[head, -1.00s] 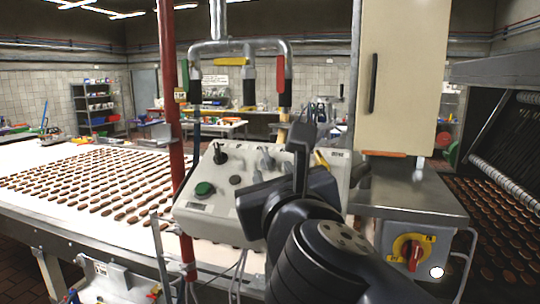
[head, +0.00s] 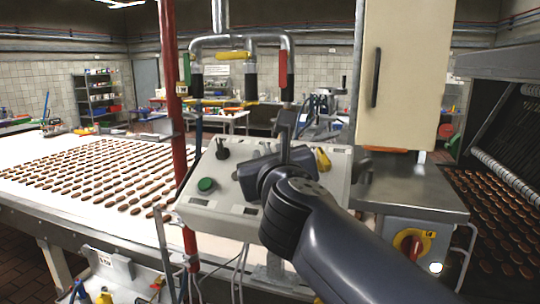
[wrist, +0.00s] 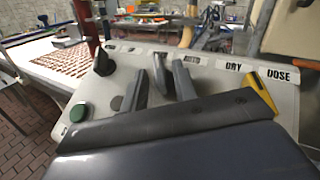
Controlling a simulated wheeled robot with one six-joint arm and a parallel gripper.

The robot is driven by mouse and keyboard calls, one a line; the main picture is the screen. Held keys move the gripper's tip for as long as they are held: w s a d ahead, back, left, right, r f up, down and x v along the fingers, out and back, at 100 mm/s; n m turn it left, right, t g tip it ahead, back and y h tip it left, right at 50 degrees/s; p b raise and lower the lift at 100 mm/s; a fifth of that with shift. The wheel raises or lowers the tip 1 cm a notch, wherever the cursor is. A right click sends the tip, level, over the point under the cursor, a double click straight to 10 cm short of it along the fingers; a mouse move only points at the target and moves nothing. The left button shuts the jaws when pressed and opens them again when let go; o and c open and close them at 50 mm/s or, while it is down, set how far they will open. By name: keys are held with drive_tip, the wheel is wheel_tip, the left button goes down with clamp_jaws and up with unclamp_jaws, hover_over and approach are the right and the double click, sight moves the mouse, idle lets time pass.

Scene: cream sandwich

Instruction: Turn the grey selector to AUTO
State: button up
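A pale sloped control panel (head: 215,207) carries the selectors; it also fills the upper part of the wrist view (wrist: 215,82). The grey selector (wrist: 159,72) stands near the panel's middle in the wrist view, with its handle roughly upright and leaning slightly left. My gripper (wrist: 160,72) is open, with one grey finger on each side of the selector. I cannot tell whether either finger touches it. A label (wrist: 192,60) behind the right finger is partly hidden and hard to read. In the head view my wrist covers much of the panel.
A black knob (wrist: 103,62) and a green button (wrist: 79,113) are on the panel's left. A yellow selector (wrist: 262,90) is at its right, by the DRY and DOSE labels. A red post (head: 172,95) stands left of the panel; a steel cabinet (head: 415,190) stands right.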

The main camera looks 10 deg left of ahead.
clamp_jaws()
